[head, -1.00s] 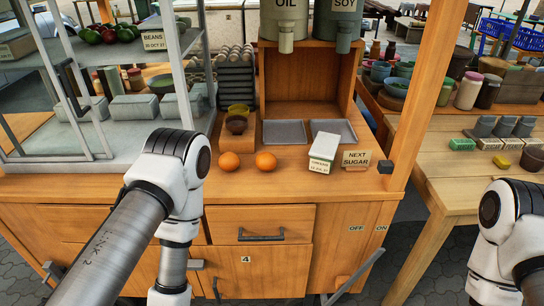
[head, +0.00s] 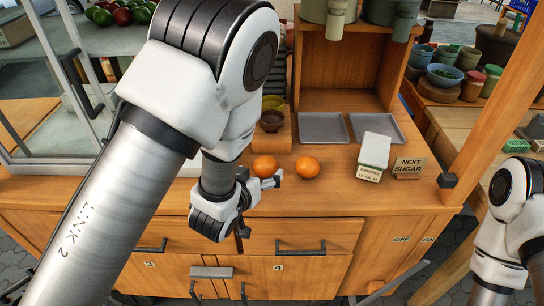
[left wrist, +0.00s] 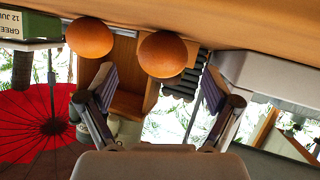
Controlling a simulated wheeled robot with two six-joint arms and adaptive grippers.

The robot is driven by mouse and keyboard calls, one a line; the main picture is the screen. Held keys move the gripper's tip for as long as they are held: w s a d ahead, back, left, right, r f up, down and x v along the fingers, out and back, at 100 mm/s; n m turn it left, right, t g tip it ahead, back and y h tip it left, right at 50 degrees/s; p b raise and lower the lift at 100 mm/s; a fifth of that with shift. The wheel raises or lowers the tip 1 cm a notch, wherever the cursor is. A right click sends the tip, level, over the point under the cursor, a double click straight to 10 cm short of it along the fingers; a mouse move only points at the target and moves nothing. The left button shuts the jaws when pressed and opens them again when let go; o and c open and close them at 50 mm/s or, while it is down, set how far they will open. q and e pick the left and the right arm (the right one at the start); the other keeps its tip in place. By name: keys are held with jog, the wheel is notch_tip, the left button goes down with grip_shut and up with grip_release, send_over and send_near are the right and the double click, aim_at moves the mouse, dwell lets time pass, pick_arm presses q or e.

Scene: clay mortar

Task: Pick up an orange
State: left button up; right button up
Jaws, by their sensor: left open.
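Two oranges sit side by side on the wooden counter, the left orange (head: 265,166) and the right orange (head: 307,167). My left gripper (head: 262,185) is at the counter's front edge, close in front of the left orange and partly overlapping it in the head view. In the left wrist view, which is upside down, the left gripper (left wrist: 158,88) is open with its fingers spread. The left orange (left wrist: 163,54) shows between and beyond the fingertips, and the right orange (left wrist: 90,37) lies off to one side. Nothing is held. My right gripper is out of view.
A brown bowl (head: 272,120) on a wooden block stands behind the left orange. Two grey trays (head: 323,128) lie behind the right orange. A white-topped box (head: 374,150) and a sugar sign (head: 408,168) stand to the right. A glass cabinet is at left.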

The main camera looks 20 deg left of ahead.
aim_at(261, 171)
pick_arm(q)
jog(key=x, duration=0.5)
jog(key=shift+w+a+f+p, duration=0.1)
jog(key=shift+a+f+p, duration=0.05)
jog(key=shift+a+p, duration=0.15)
jog(key=shift+d, duration=0.1)
jog(key=shift+s+r, duration=0.25)
jog(key=shift+s, duration=0.1)
jog(key=shift+c, duration=1.4)
jog(key=shift+f, duration=0.1)
jog(key=c, duration=1)
